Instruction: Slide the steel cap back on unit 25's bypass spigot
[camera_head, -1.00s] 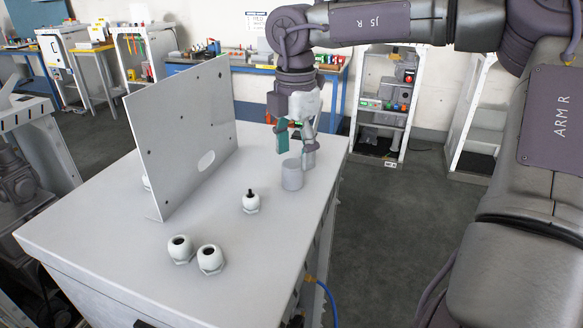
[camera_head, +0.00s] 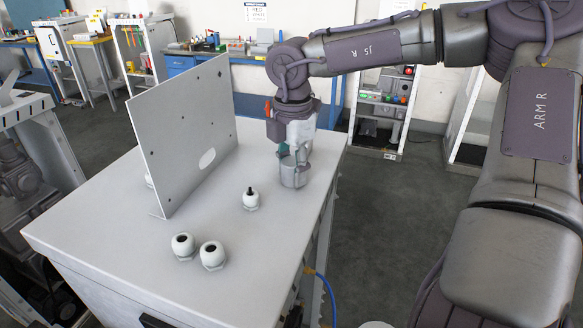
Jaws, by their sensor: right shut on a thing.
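The steel cap (camera_head: 294,175) is a plain grey cylinder standing upright on the light grey cabinet top (camera_head: 110,230), near its right edge. My right gripper (camera_head: 293,158) points down from above, its fingers shut around the cap's upper part. A white fitting with a thin black stem (camera_head: 251,200) stands to the left and nearer. No unit number is readable, so I cannot tell which is unit 25's bypass spigot. My left gripper is out of view.
An upright grey plate (camera_head: 180,135) with small holes and an oval slot stands left of the cap. Another white fitting is mostly hidden at its left edge. Shelves (camera_head: 383,105) and a blue bench (camera_head: 190,65) stand behind.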

